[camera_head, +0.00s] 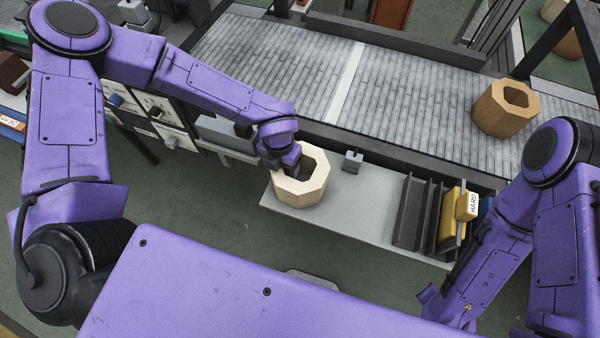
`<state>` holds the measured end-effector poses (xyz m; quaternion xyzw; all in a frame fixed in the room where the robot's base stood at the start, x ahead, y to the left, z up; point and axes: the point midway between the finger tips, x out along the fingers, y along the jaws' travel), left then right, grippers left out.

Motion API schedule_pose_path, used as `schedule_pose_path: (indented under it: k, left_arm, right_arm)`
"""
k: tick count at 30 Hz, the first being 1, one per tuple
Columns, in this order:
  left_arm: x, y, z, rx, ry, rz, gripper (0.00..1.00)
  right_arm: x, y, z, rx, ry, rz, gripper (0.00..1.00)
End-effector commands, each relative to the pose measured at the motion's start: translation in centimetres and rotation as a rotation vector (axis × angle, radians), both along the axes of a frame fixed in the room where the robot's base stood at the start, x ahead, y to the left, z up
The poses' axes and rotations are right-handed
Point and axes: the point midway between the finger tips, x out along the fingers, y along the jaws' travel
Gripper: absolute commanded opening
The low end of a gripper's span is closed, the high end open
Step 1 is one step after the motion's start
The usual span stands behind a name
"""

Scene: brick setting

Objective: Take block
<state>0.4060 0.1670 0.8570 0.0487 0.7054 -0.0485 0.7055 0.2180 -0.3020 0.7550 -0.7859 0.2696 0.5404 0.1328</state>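A pale octagonal wooden block (302,192) with a hole through its middle stands on the grey side table (355,207) below the conveyor. My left gripper (290,168) is at the block's upper left rim, by the hole. Its fingers are dark and partly hidden, so I cannot tell whether they grip the block's wall. A second, browner octagonal block (503,112) stands on the conveyor (420,85) at the right. My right arm comes down at the right, and its gripper tips are not visible.
A dark rack (415,215) with yellow blocks and a "HARD" label (468,205) stands on the table's right end. A small grey fixture (352,161) sits by the conveyor edge. Control boxes (165,130) stand behind my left arm. More blocks (566,42) are at the top right.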

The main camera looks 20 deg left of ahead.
Motion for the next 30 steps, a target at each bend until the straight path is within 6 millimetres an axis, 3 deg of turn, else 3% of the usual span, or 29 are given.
schedule_pose_path:
  k: [1,5,6,30]
  left_arm:
    - [0.0,0.0,0.01,0.0,0.0,0.0,0.47]
    - [0.01,0.01,0.03,0.0,0.0,0.0,0.05]
    - [0.01,0.01,0.03,0.0,0.0,0.0,0.0]
    - [0.06,0.01,0.11,0.0,-0.001,0.001,0.0]
  right_arm:
    - [-0.01,0.0,-0.01,0.0,0.0,0.0,0.43]
    - [-0.01,0.0,-0.01,0.0,0.0,0.0,0.43]
    - [-0.01,0.0,-0.01,0.0,0.0,0.0,0.43]
    - [0.0,0.0,0.01,0.0,0.0,0.0,0.43]
